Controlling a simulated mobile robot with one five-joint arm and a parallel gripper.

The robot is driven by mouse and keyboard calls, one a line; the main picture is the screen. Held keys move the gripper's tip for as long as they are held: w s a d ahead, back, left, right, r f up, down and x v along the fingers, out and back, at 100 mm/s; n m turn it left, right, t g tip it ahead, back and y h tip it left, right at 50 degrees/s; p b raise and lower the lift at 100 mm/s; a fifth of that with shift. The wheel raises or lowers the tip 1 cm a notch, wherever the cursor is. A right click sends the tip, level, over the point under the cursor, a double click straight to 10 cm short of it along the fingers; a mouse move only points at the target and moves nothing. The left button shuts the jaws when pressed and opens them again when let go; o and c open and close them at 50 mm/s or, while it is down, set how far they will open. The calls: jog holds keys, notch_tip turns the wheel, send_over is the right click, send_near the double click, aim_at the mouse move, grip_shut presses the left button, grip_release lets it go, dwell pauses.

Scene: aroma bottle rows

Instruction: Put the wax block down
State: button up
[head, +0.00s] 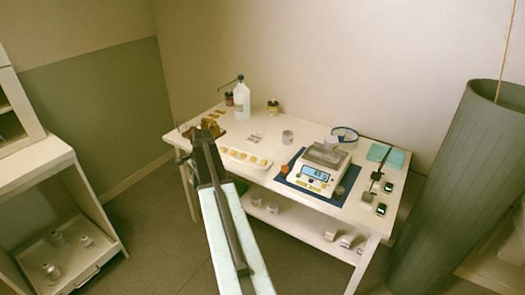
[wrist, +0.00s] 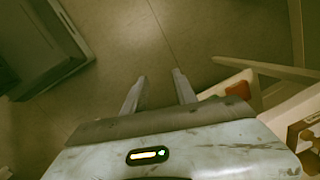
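My gripper (wrist: 158,86) is open in the wrist view, its two fingers apart, with bare floor between them and nothing held. In the head view my gripper (head: 201,132) is at the left end of the white table (head: 310,132), partly hidden by my own arm. I cannot single out one wax block for certain. Several small yellow blocks (head: 252,159) sit in a row on a pale tray along the table's front edge. A brown object (head: 215,128) stands just right of my gripper.
A digital scale (head: 320,172) stands on a blue mat (head: 294,180). A clear bottle (head: 242,100) and jars stand at the back. A shelf unit (head: 38,190) is at left; a large grey-green cylinder (head: 450,185) is at right. Floor between shelf and table is clear.

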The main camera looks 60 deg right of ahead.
jog(key=s+d+r+m+t+p, duration=0.1)
jog(key=s+d+r+m+p, duration=0.2)
jog(key=d, duration=0.7)
jog(key=s+d+r+m+p, duration=0.1)
jog(key=s+d+r+m, duration=0.3)
jog(key=d, duration=0.6)
jog(key=m+p, duration=0.1)
jog(key=m, duration=0.6)
send_near(264, 161)
jog(key=shift+t+h, duration=0.3)
jog(key=shift+h, duration=0.1)
jog(key=b+x, duration=0.3)
jog(key=x, duration=0.1)
jog(key=b+x, duration=0.4)
jog(key=x, duration=0.1)
jog(key=shift+s+a+f, duration=0.15)
jog(key=shift+s+a, duration=0.05)
jog(key=shift+r, duration=0.2)
grip_shut()
